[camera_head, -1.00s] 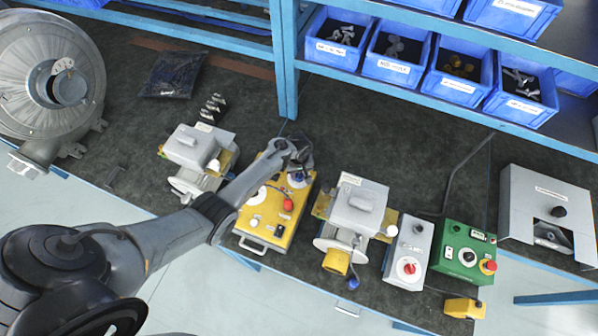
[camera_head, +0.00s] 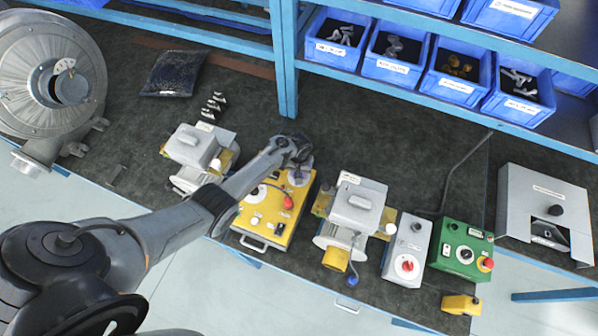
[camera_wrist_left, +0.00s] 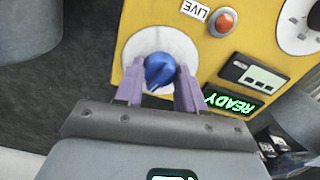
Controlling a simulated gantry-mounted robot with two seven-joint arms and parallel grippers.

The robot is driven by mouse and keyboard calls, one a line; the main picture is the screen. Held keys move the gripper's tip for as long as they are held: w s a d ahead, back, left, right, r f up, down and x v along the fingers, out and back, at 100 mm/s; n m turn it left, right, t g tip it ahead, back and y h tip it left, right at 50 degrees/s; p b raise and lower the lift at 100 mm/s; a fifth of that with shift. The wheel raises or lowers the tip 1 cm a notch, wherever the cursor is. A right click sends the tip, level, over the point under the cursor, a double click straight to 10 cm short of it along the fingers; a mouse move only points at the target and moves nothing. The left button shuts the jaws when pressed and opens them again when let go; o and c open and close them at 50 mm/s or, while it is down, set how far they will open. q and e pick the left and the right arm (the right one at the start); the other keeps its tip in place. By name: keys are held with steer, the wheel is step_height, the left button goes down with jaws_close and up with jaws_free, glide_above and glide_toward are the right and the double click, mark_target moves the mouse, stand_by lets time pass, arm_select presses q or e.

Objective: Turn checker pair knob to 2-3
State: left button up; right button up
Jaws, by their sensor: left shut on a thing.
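The yellow checker box (camera_head: 268,222) stands on the bench in the middle of the head view. In the left wrist view its yellow face (camera_wrist_left: 215,50) carries a blue knob (camera_wrist_left: 159,70) on a round white dial (camera_wrist_left: 150,48). My left gripper (camera_wrist_left: 160,84) is over this dial with its two purple fingers on either side of the knob, shut on it. In the head view the left gripper (camera_head: 298,160) is over the box's far right corner and hides the knob there. The dial's markings are too small to read. My right gripper is not in view.
On the box face are an orange light (camera_wrist_left: 223,21) beside a LIVE label and a green READY display (camera_wrist_left: 232,99). A grey machine (camera_head: 198,148) stands left, another (camera_head: 355,210) right. A green control box (camera_head: 460,250) stands farther right.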

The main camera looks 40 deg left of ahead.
arm_select(q)
steer(key=o, duration=1)
steer(key=shift+o, duration=0.2)
steer(key=shift+r, duration=0.15)
steer(key=shift+r, duration=0.3)
step_height(320, 180, up, 10)
steer(key=p, duration=0.2)
steer(key=shift+s, duration=0.1)
